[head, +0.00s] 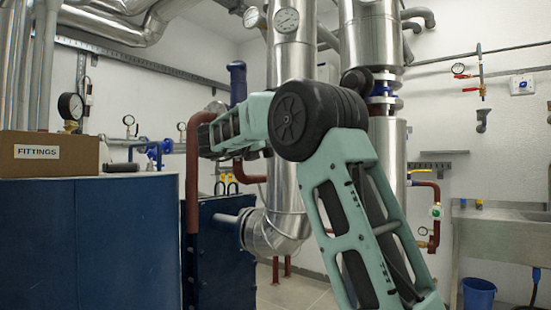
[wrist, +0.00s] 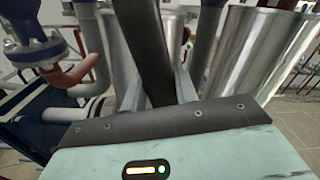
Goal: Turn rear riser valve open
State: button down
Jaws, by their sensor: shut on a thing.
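In the wrist view, my gripper (wrist: 160,95) is shut on a long dark bar (wrist: 148,45), with a grey finger on each side of it. The bar looks like a valve lever and runs up out of the top of the picture. The valve body it belongs to is hidden, so I cannot tell its open or shut position. In the head view, my arm reaches left and away past the steel pipes, and the gripper and bar do not show clearly.
Shiny clad pipes (wrist: 245,50) stand close on the right in the wrist view. A blue flanged fitting (wrist: 30,48) and red-brown pipe (wrist: 75,75) are on the left. The head view shows blue cabinets (head: 85,245), a fittings box (head: 45,158) and a sink (head: 500,220).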

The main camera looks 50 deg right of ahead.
jog(key=w+m, duration=0.1)
jog(key=w+m+b, duration=0.1)
jog(key=w, duration=0.1)
jog(key=w+m+b, duration=0.1)
jog(key=shift+w+a+f, duration=0.2)
jog(key=shift+a+f, duration=0.05)
jog(key=shift+f, duration=0.1)
jog(key=c, duration=1.1)
grip_release()
jog(key=shift+w, duration=0.1)
jog(key=a, duration=0.5)
jog(key=s+a, duration=0.1)
jog(key=a, duration=1.1)
jog(key=shift+s+a+b, duration=0.2)
jog(key=shift+s+b, duration=0.05)
jog(key=shift+b, duration=0.1)
